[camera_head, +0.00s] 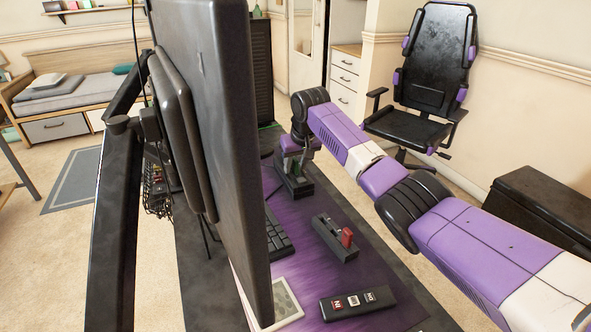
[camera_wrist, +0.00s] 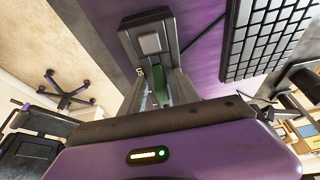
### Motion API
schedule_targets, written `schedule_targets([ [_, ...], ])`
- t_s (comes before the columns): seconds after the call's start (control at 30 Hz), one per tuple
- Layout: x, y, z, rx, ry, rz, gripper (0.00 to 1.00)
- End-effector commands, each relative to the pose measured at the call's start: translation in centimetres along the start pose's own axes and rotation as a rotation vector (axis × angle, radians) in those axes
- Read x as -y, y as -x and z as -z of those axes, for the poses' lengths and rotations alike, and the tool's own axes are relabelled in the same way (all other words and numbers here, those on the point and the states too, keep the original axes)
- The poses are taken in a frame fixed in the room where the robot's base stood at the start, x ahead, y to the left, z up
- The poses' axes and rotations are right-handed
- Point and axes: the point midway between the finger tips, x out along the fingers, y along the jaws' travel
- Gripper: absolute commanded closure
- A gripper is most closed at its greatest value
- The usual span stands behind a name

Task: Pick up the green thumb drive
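The green thumb drive (camera_wrist: 160,82) shows in the wrist view as a small green piece between my fingers, beside a dark grey block-shaped device (camera_wrist: 150,40). In the head view a bit of green (camera_head: 297,171) shows low at my gripper, by the dark device (camera_head: 295,187) on the desk. My gripper (camera_wrist: 162,78) reaches down at this device, with one finger on each side of the drive. I cannot tell whether the fingers touch the drive. Part of the drive is hidden by the fingers.
A large monitor (camera_head: 222,120) stands upright left of my arm, close to it. A keyboard (camera_head: 277,236), a device with a red lever (camera_head: 347,237) and a button pad (camera_head: 357,301) lie on the purple desk mat (camera_head: 300,268). A black chair (camera_head: 425,115) stands beyond.

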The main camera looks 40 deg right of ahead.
Motion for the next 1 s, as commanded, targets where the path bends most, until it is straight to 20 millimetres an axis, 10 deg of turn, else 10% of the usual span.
schedule_targets([
  [0.17,0.0,0.0,0.1,-0.001,0.001,0.000,0.62],
  [0.4,0.0,0.0,0.0,-0.001,0.000,0.000,1.00],
  [1.0,0.1,2.9,1.3,-0.004,0.000,0.001,1.00],
])
